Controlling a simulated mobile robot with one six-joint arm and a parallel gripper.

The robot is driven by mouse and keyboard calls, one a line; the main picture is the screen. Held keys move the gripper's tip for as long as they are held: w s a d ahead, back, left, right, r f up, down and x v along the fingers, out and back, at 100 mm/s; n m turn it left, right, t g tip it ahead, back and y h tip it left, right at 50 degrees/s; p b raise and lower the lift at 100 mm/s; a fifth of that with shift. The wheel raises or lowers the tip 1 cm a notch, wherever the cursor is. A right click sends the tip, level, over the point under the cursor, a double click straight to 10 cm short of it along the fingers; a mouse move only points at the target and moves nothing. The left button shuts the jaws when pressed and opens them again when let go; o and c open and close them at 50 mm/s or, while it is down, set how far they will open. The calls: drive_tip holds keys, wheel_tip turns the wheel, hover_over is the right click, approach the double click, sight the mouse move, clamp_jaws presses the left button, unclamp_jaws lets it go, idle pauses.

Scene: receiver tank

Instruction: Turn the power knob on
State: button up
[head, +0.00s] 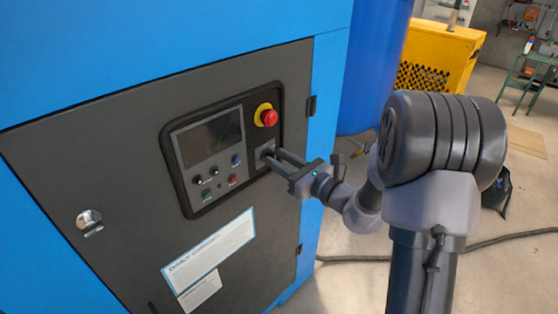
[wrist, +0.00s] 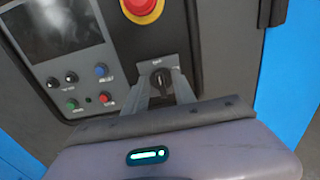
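The power knob (wrist: 161,79) is a small black rotary knob on a grey plate, below the red emergency stop button (wrist: 140,7) in the wrist view. In the head view the knob area (head: 267,151) sits at the right of the control panel, partly hidden by my fingers. My gripper (wrist: 161,84) is at the panel with one finger on each side of the knob. A narrow gap seems to show between the knob and each finger, so the fingers look open around it. Contact with the plate cannot be told.
The control panel has a dark screen (head: 211,138) and several small buttons left of the knob. The red emergency stop (head: 269,117) on its yellow ring is close above my fingers. A door latch (head: 89,220) is at far left.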

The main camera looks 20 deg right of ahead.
drive_tip(key=shift+w+a, duration=0.1)
drive_tip(key=shift+w, duration=0.05)
clamp_jaws()
drive_tip(key=shift+r+m+p, duration=0.1)
drive_tip(key=shift+m+p, duration=0.2)
drive_tip(key=shift+p, duration=0.1)
drive_tip(key=m+p, duration=0.3)
drive_tip(key=p, duration=0.1)
drive_tip(key=m+p, duration=0.2)
drive_tip(key=shift+w+d+m, duration=0.15)
drive_tip(key=shift+d+m, duration=0.15)
drive_tip(key=m+p, duration=0.6)
drive_tip(key=shift+w+d+f, duration=0.1)
drive_tip(key=shift+d+f, duration=0.1)
drive_tip(key=m+p, duration=0.2)
drive_tip(key=f+m+p, duration=0.1)
drive_tip(key=m+p, duration=0.1)
drive_tip(key=m, duration=0.1)
drive_tip(key=shift+m, duration=0.3)
